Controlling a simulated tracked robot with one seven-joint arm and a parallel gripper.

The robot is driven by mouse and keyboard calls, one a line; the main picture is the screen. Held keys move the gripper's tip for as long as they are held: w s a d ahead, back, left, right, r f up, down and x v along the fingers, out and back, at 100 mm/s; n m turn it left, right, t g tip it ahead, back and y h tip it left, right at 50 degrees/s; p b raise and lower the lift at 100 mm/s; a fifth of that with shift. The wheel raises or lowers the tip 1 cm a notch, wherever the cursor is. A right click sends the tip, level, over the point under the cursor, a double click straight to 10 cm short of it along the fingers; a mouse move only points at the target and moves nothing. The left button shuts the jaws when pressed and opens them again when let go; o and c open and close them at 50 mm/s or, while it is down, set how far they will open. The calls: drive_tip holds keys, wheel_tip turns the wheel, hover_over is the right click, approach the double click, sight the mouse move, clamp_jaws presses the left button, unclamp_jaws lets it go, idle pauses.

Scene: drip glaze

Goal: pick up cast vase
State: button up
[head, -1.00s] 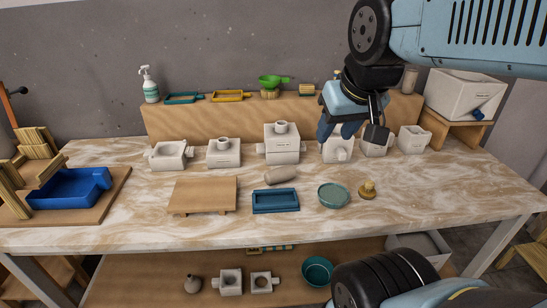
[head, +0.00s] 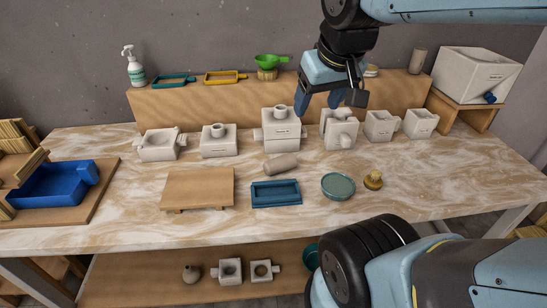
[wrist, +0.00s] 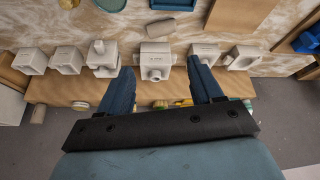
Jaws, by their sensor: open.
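A grey-beige, roughly cylindrical piece (head: 282,162) lies on its side on the marbled tabletop, in front of the white moulds; it looks like the cast vase. It also shows at the top of the wrist view (wrist: 147,29). My gripper (head: 328,102) is open and empty, raised above the back row of moulds, behind and right of the lying piece. In the wrist view, its fingers (wrist: 160,68) are spread wide, apart from the lying piece, with a white mould seen between them.
White moulds line the back, including a tall one (head: 280,130). A wooden board (head: 198,188), blue tray (head: 276,193), teal dish (head: 338,186) and sponge-like knob (head: 374,179) lie in front. A blue bin (head: 50,187) is at left. The raised wooden ledge (head: 210,104) runs behind.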

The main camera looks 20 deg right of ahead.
drive_tip(key=shift+o, duration=0.2)
drive_tip(key=w+a+f+n+g+h, duration=0.1)
drive_tip(key=w+f+n+g+h, duration=0.2)
drive_tip(key=w+f+n+g, duration=0.1)
drive_tip(key=w+f+n, duration=0.1)
drive_tip(key=w+f, duration=0.1)
drive_tip(key=w, duration=0.1)
drive_tip(key=shift+w+a+f+n+g, duration=0.2)
drive_tip(key=shift+w+f+n+g, duration=0.1)
drive_tip(key=shift+w+n+g, duration=0.1)
drive_tip(key=w+a+f+n+g+h, duration=0.1)
drive_tip(key=w+a+f+n+h, duration=0.3)
drive_tip(key=f, duration=0.3)
drive_tip(key=w+a+f+n+g+h, duration=0.1)
drive_tip(key=w+a+f+n+h, duration=0.2)
drive_tip(key=w+f+n, duration=0.35)
drive_tip(key=n+t+h, duration=0.2)
drive_tip(key=n+h, duration=0.1)
drive_tip(key=n, duration=0.1)
approach(278, 163)
drive_tip(key=shift+w+a+r, duration=0.15)
drive_tip(key=shift+a, duration=0.45)
drive_tip(key=shift+w+a+r, duration=0.15)
drive_tip(key=shift+w+a, duration=0.05)
drive_tip(key=shift+a, duration=0.45)
drive_tip(key=shift+w+a+f+n+t, duration=0.2)
drive_tip(key=shift+f+n+t, duration=0.1)
drive_tip(key=shift+f+n, duration=0.2)
drive_tip(key=x, duration=1.3)
drive_tip(key=shift+d, duration=0.4)
